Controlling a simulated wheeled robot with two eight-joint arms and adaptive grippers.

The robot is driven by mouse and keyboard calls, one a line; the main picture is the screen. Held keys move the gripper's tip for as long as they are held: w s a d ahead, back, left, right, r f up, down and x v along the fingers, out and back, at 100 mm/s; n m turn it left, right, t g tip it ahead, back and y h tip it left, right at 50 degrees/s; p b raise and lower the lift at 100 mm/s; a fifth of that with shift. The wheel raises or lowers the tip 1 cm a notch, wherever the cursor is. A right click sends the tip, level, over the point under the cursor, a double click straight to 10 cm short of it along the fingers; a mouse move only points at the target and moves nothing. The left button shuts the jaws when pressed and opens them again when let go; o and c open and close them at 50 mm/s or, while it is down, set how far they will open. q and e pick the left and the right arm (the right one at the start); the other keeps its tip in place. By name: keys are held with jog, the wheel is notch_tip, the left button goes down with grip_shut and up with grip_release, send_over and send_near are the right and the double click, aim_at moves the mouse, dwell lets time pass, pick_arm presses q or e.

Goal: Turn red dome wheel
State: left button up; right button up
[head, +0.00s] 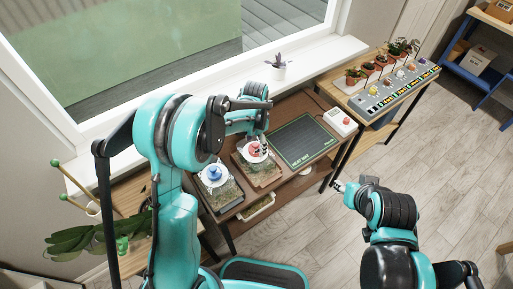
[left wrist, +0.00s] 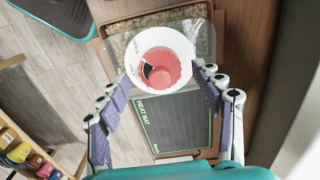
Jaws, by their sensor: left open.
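The red dome wheel (head: 255,149) is a scalloped red knob in a white ring, on a clear lid over a tray of the middle bench. My right gripper (head: 340,186) is off to the right over the floor, small in view.
A blue dome wheel (head: 214,173) sits on the tray to the left. A dark heat mat (head: 303,138) lies right of the red wheel, with a white box with a red button (head: 341,121) beyond. A potted plant (head: 278,70) stands on the sill.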

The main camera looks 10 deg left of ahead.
pick_arm(q)
jog(key=shift+f, duration=1.05)
jog(key=c, duration=1.2)
jog(key=shift+o, duration=0.2)
jog(key=shift+n, duration=0.3)
jog(key=n+b, duration=0.1)
jog(key=n, duration=0.3)
jog(key=shift+n, duration=2.5)
